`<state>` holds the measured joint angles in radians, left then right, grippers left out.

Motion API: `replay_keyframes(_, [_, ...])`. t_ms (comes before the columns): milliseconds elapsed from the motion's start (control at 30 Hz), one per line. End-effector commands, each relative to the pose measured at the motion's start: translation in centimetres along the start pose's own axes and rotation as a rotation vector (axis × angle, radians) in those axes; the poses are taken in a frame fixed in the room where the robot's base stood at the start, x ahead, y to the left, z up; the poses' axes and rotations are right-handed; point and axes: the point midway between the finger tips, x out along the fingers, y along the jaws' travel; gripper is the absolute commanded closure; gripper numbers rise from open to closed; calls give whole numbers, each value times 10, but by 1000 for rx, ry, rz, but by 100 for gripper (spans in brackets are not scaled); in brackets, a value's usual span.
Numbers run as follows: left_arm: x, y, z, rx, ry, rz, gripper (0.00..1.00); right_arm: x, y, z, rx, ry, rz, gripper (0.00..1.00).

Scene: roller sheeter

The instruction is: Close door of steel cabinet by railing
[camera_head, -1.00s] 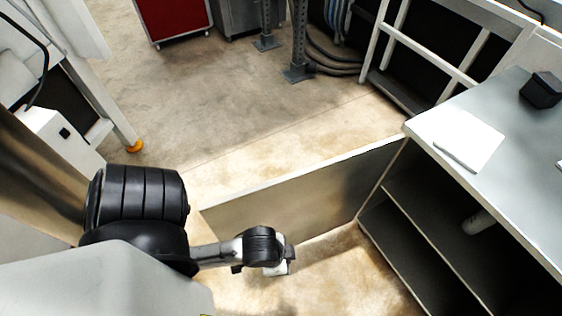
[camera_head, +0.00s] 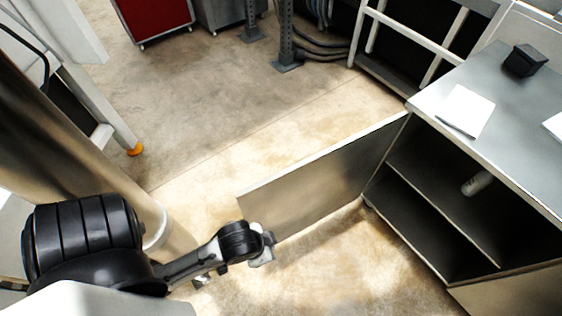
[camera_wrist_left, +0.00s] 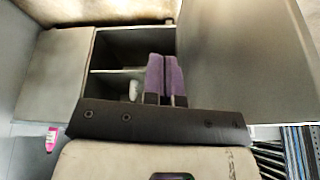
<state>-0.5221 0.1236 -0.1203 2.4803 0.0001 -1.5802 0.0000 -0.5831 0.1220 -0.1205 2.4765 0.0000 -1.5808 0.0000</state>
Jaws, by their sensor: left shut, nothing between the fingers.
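The steel cabinet (camera_head: 437,108) stands at the right of the head view, its left compartment open. Its door (camera_head: 318,188) stands wide open, reaching left from the cabinet's edge, inner face toward me. The door fills the upper right of the left wrist view (camera_wrist_left: 245,60), beside the open shelves. My left gripper (camera_head: 267,248) is low by the door's free end, on its inner side; I cannot tell whether it touches. In the left wrist view its purple fingers (camera_wrist_left: 165,78) are together and empty. My right gripper is out of view.
A white cylinder (camera_head: 477,183) lies on the shelf. A black box (camera_head: 524,60) and papers (camera_head: 466,110) lie on the cabinet top. A white railing (camera_head: 415,45) stands behind. A second cabinet panel (camera_head: 515,292) is at lower right. The floor before the opening is clear.

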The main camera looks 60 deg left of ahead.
Motion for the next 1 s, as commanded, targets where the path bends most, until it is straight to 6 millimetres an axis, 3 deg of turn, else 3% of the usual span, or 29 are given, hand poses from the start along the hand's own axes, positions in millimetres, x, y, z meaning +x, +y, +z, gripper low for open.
replay_keyframes(33, [-16,-6,-21,9,35,-14,100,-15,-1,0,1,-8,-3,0])
replay_keyframes(167, [-40,-26,-61,22,111,-59,100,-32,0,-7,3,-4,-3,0])
replay_keyframes(367, [-75,-82,-124,14,193,-180,100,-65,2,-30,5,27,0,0])
replay_keyframes(500, [-92,-147,-171,-33,190,-254,100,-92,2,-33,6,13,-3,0])
replay_keyframes(633, [-94,-217,-203,-125,140,-239,100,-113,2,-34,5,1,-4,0])
replay_keyframes(733, [-88,-267,-211,-203,86,-163,100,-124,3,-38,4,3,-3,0])
replay_keyframes(800, [-77,-295,-206,-252,45,-78,100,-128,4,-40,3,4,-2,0])
replay_keyframes(900, [-49,-318,-180,-306,-10,78,100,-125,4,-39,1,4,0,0])
replay_keyframes(1000, [-25,-321,-160,-334,-23,252,100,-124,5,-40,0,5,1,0])
